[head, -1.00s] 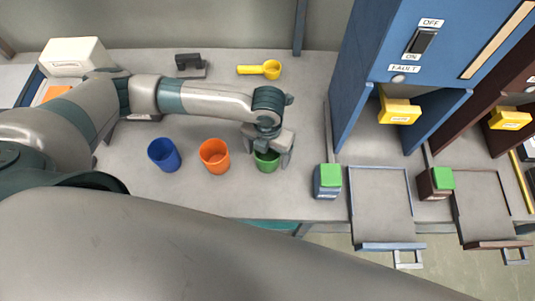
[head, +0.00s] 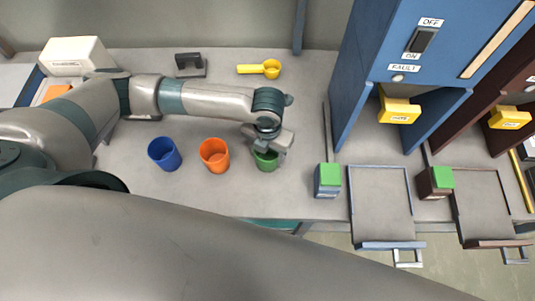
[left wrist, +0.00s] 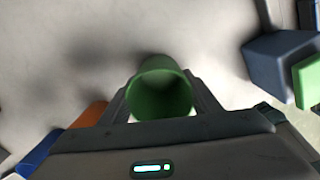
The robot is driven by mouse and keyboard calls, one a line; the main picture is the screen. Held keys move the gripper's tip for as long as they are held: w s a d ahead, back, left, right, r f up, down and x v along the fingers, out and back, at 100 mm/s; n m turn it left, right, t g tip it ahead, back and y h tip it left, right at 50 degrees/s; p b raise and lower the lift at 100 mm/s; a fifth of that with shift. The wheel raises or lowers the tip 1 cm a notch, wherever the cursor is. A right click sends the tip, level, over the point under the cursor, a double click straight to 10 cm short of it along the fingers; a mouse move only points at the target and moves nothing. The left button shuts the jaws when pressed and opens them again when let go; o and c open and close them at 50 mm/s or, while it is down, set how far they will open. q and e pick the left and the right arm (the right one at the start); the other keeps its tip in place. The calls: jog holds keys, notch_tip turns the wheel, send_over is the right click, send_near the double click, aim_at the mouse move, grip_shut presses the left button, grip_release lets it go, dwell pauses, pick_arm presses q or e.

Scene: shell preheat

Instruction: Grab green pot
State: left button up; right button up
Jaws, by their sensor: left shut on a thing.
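The green pot (head: 265,160) stands on the grey table, to the right of the orange pot, partly hidden from above by my left gripper. My left gripper (head: 268,155) is over it, with its fingers shut on the pot. In the left wrist view the green pot (left wrist: 160,90) sits between the two fingers, its open mouth facing the camera. My right gripper is not in view; a large grey arm link of mine covers the bottom of the head view.
An orange pot (head: 214,155) and a blue pot (head: 164,154) stand left of the green one. A yellow scoop (head: 260,69) lies behind. A box with a green top (head: 328,181) stands to the right, beside a tray (head: 381,205) and a blue machine (head: 345,90).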

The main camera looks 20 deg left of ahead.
pick_arm(q)
jog(key=shift+r, duration=0.1)
notch_tip(320, 180, up, 10)
jog(key=b, duration=0.2)
dwell(0.3)
dwell(0.5)
